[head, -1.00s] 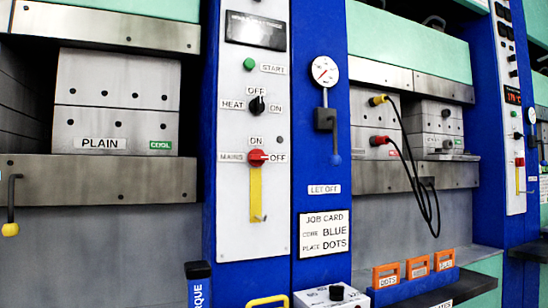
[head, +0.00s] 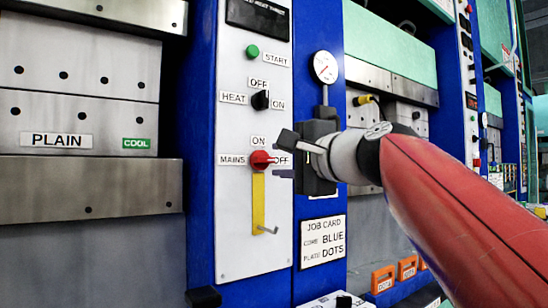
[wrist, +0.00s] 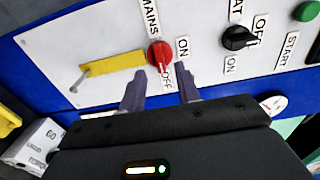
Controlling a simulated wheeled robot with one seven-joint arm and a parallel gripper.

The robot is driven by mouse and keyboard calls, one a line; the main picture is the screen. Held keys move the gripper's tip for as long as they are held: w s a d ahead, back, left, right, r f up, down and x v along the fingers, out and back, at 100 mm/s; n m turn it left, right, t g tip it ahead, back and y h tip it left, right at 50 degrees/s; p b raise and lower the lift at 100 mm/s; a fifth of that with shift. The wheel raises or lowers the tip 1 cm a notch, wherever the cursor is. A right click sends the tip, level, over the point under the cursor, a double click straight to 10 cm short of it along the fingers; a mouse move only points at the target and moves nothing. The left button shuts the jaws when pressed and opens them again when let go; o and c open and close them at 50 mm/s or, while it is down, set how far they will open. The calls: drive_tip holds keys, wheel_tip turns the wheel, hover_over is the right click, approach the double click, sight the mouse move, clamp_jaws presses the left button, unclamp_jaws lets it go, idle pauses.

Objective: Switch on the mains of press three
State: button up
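The red mains knob (head: 262,160) is on the white control panel (head: 235,240), between an ON label (head: 258,141) above and an OFF label (head: 282,160) at its right. Its handle points toward OFF. In the wrist view the red knob (wrist: 160,55) lies just beyond and between my fingertips, its pointer toward the OFF label (wrist: 167,77). My gripper (wrist: 160,88) is open and empty, with a finger on either side of the OFF label. In the head view my gripper (head: 279,166) reaches the knob from the right; contact cannot be told. No press number is readable.
A yellow strip (head: 258,200) with a metal peg (head: 267,230) hangs below the knob. The black heat knob (head: 260,100) and green start button (head: 252,51) are above. A gauge (head: 326,67) and job card (head: 322,241) are at the right. The dark display (head: 258,18) is blank.

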sight(267, 160)
drive_tip(key=shift+p+x, duration=0.4)
drive_tip(key=shift+x, duration=1.7)
clamp_jaws()
